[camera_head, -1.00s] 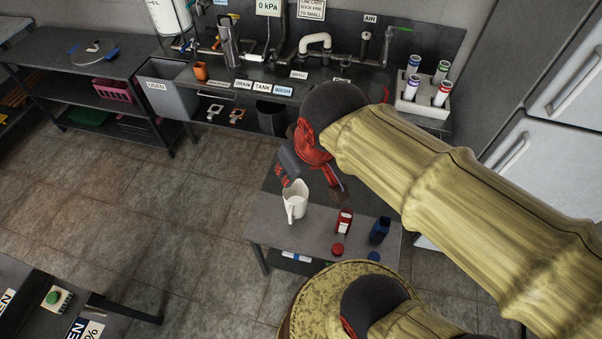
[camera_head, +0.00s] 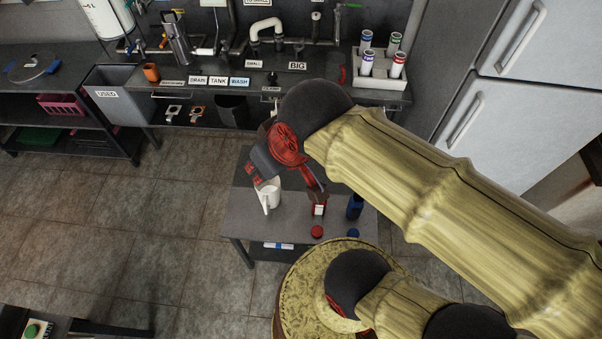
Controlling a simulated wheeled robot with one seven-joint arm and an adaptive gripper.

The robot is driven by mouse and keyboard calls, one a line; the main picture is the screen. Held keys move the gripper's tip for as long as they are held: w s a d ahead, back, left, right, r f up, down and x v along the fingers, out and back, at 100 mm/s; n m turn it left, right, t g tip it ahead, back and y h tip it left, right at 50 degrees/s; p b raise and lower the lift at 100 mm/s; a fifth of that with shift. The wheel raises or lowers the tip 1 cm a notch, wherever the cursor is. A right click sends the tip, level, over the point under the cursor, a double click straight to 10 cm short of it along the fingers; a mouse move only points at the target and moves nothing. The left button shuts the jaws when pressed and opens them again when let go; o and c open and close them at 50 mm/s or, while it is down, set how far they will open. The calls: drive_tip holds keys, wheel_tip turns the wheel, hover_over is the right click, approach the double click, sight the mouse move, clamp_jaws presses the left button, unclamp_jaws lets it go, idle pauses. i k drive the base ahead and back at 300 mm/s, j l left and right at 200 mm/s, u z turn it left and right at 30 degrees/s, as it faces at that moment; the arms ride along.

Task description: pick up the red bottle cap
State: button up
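The red bottle cap (camera_head: 316,232) lies on the small grey table (camera_head: 250,222) near its front edge, in front of the red bottle (camera_head: 319,208). A blue cap (camera_head: 353,233) lies to its right, in front of a blue bottle (camera_head: 355,206). My gripper (camera_head: 318,194) hangs from my wrist above the table, pointing down. In the picture it is just above the red bottle, behind the red cap and apart from it. My wrist partly covers it, and its fingers are too small and dark to tell open from shut.
A white jug (camera_head: 269,194) stands on the table left of my gripper. A rack of tubes (camera_head: 380,75) sits on the back counter at right. A grey bin marked USED (camera_head: 118,96) is at left. The tiled floor left of the table is clear.

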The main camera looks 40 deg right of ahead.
sight(317, 231)
drive_tip(key=k+l, duration=0.75)
